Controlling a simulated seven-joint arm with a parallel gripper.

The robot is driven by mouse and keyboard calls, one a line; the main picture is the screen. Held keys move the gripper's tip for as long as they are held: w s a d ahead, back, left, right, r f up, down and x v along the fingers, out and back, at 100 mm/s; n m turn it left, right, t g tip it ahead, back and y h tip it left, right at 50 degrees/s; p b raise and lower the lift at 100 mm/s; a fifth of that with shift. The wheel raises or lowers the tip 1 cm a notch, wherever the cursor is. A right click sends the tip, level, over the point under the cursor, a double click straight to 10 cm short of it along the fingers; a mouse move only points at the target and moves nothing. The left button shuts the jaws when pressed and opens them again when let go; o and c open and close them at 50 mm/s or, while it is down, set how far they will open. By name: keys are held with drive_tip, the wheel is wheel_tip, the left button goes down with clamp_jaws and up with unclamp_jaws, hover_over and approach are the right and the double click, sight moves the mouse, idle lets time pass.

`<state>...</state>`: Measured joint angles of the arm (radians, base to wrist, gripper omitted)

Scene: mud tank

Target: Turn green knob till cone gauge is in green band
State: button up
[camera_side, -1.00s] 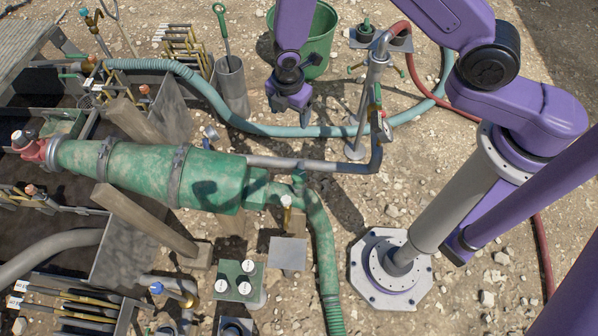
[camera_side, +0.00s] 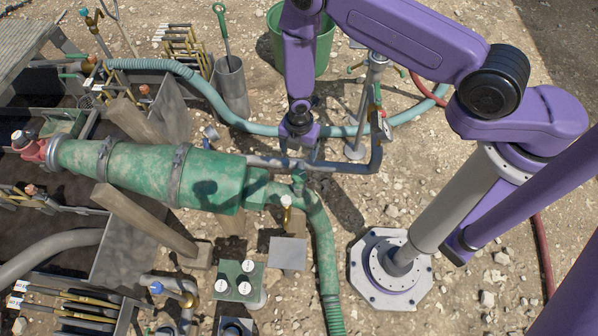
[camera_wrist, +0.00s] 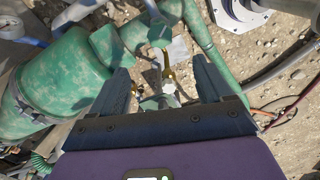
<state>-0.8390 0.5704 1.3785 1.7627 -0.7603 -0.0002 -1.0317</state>
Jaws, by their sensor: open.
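The cone is a large mottled green tapered vessel (camera_side: 150,175) lying at the left in the side view. Its wide end also shows in the wrist view (camera_wrist: 60,85). A small green fitting (camera_side: 298,182), which may be the green knob, stands on the green outlet pipe. My gripper (camera_side: 299,160) is open and empty above that fitting, near the grey pipe. In the wrist view my open fingers (camera_wrist: 160,78) frame a brass stem and a pale green part (camera_wrist: 158,101). A small round gauge (camera_side: 385,126) is on the standpipe at right; I cannot read it or tell whether it is the cone's.
A grey horizontal pipe (camera_side: 345,166) runs beside my gripper. A brass fitting (camera_side: 287,202) and a green block with several white-faced round parts (camera_side: 240,281) lie nearer the front. A teal hose (camera_side: 235,119) and green bucket (camera_side: 326,50) are behind.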

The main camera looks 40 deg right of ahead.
sight(300, 175)
drive_tip(key=shift+f, duration=6.55)
drive_tip(key=shift+f, duration=0.1)
drive_tip(key=shift+s, duration=0.1)
drive_tip(key=c, duration=1)
